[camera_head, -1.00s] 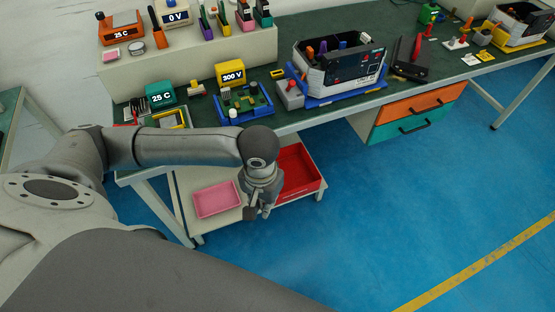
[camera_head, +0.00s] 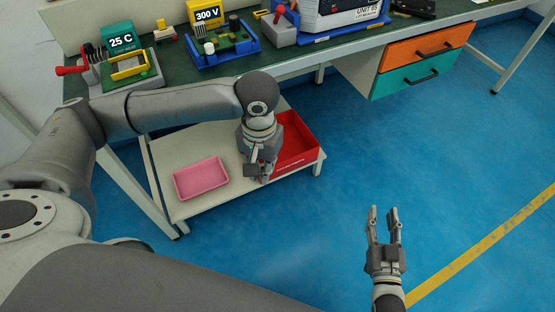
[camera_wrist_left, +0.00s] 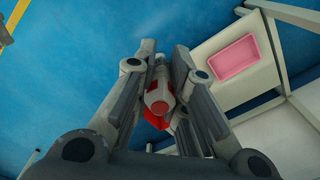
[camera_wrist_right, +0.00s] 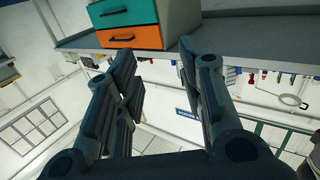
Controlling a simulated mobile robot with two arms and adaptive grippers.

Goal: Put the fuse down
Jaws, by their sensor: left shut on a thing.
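My left gripper (camera_head: 259,176) points down over the low shelf of the trolley, in front of the red bin (camera_head: 311,152) and right of the pink tray (camera_head: 201,178). In the left wrist view its fingers are shut on the fuse (camera_wrist_left: 159,92), a small pale cylinder with red parts. The fuse is hard to make out in the head view. The pink tray looks empty and also shows in the left wrist view (camera_wrist_left: 235,58). My right gripper (camera_head: 383,215) is open and empty over the blue floor.
The cream shelf (camera_head: 213,212) has bare room around the pink tray. Above it runs the green workbench (camera_head: 290,58) with a 25 C unit (camera_head: 122,45), a blue fixture (camera_head: 222,48) and a 300 V unit (camera_head: 206,14). Drawers (camera_head: 420,65) hang at the right. The floor is clear.

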